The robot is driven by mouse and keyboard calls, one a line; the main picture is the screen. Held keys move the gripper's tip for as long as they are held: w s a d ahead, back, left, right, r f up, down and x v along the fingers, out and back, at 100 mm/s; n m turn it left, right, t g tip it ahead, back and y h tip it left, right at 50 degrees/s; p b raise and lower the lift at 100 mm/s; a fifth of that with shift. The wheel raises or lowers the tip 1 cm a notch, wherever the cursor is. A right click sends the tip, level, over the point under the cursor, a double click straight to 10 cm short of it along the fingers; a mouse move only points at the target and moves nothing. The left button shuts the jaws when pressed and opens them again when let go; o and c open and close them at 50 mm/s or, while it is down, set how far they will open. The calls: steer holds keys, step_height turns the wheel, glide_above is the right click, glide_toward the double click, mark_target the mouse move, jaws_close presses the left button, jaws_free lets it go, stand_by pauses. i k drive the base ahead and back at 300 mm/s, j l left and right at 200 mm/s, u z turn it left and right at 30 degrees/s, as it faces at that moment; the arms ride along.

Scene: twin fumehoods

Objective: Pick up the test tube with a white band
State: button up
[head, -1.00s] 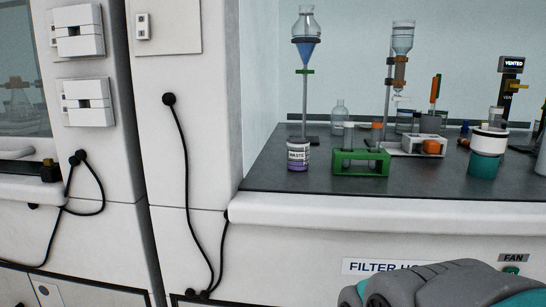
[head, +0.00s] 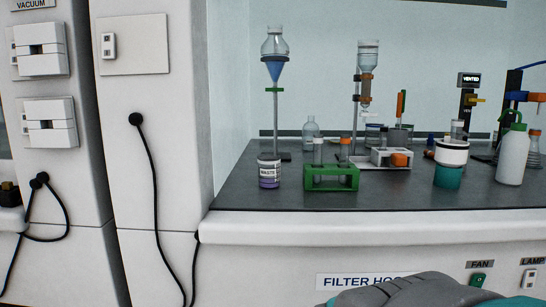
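A green test tube rack (head: 332,185) stands on the dark worktop inside the fumehood, near its front edge. Two tubes stand upright in it. The left tube (head: 318,152) has a pale grey-white top, and the right tube (head: 345,150) has an orange top. They are too small to tell for sure which one bears a white band. My gripper is not in view; only a grey and teal part of my own body shows at the bottom edge, well in front of the rack.
A waste jar (head: 269,172) stands left of the rack, and a white device with an orange knob (head: 391,158) is behind right. A teal and white container (head: 449,165) and a white bottle (head: 512,155) stand further right. The white front ledge (head: 330,228) is clear.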

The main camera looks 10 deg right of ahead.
mark_target(318, 141)
steer(key=k+j+z, duration=0.15)
steer(key=k+z, duration=0.2)
steer(key=k+j+z, duration=0.1)
steer(key=k+z, duration=0.6)
steer(key=i+j, duration=0.05)
steer(key=i, duration=0.05)
